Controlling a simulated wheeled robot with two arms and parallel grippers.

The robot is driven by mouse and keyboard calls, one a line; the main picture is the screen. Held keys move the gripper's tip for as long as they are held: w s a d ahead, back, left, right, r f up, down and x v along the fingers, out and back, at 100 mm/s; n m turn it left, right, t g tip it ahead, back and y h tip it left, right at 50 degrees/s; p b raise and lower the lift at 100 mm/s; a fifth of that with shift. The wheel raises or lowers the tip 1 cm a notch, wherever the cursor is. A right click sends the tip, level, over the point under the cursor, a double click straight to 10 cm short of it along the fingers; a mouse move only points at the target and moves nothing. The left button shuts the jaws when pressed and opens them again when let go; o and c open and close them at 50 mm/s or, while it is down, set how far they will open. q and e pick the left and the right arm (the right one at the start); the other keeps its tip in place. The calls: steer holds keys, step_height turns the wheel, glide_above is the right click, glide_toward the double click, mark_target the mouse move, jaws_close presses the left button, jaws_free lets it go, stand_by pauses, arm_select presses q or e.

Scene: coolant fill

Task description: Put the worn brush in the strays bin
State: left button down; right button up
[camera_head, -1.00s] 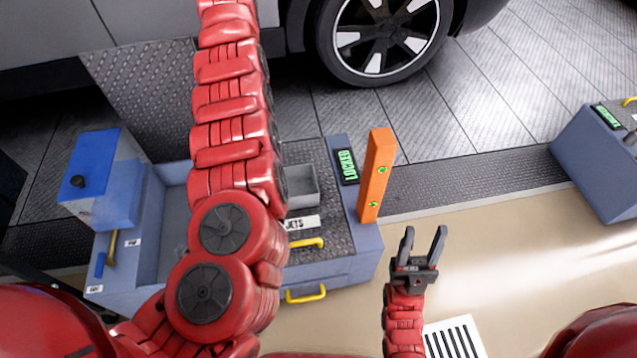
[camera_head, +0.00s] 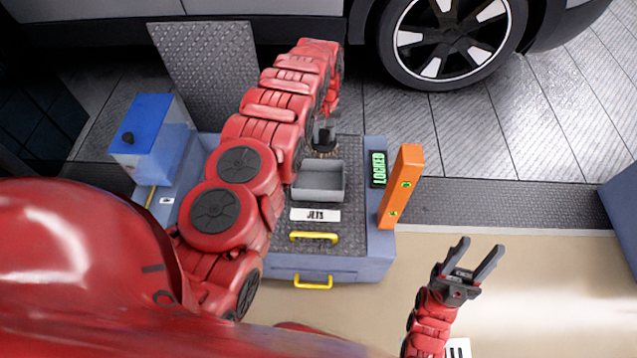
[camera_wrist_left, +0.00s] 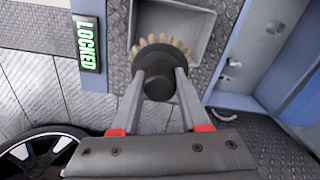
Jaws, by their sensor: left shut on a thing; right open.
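My left gripper (camera_wrist_left: 158,105) is shut on the worn brush (camera_wrist_left: 160,60), a dark round hub with a fringe of tan bristles. In the head view the brush (camera_head: 324,146) is at the far edge of a grey open bin (camera_head: 319,196) on the cabinet top. In the left wrist view the brush overlaps the near part of the bin (camera_wrist_left: 205,22); I cannot tell its height above it. The bin looks empty where it shows. A label reading JETS (camera_head: 315,215) lies in front of it. My right gripper (camera_head: 471,262) is open and empty over the floor at the right.
A blue cabinet (camera_head: 380,255) with yellow handles (camera_head: 314,237) carries the bin. A green LOCKED display (camera_head: 378,169) and an orange post (camera_head: 402,187) stand to its right. A blue box (camera_head: 148,140) is at the left. A car wheel (camera_head: 452,40) is behind.

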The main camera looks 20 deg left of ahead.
arm_select(q)
steer(key=s+f+n+p, duration=0.1)
steer(key=s+f+n, duration=0.1)
steer(key=s+f, duration=0.15)
steer(key=b, duration=0.2)
glide_toward(318, 185)
step_height(318, 185, down, 2)
steer(key=b, duration=0.2)
steer(key=shift+d+f+b, duration=0.1)
steer(key=shift+b, duration=0.3)
steer(key=shift+r, duration=0.2)
steer(key=shift+f, duration=0.1)
steer(key=c, duration=0.9)
jaws_free()
steer(key=shift+f, duration=0.1)
steer(key=o, duration=0.5)
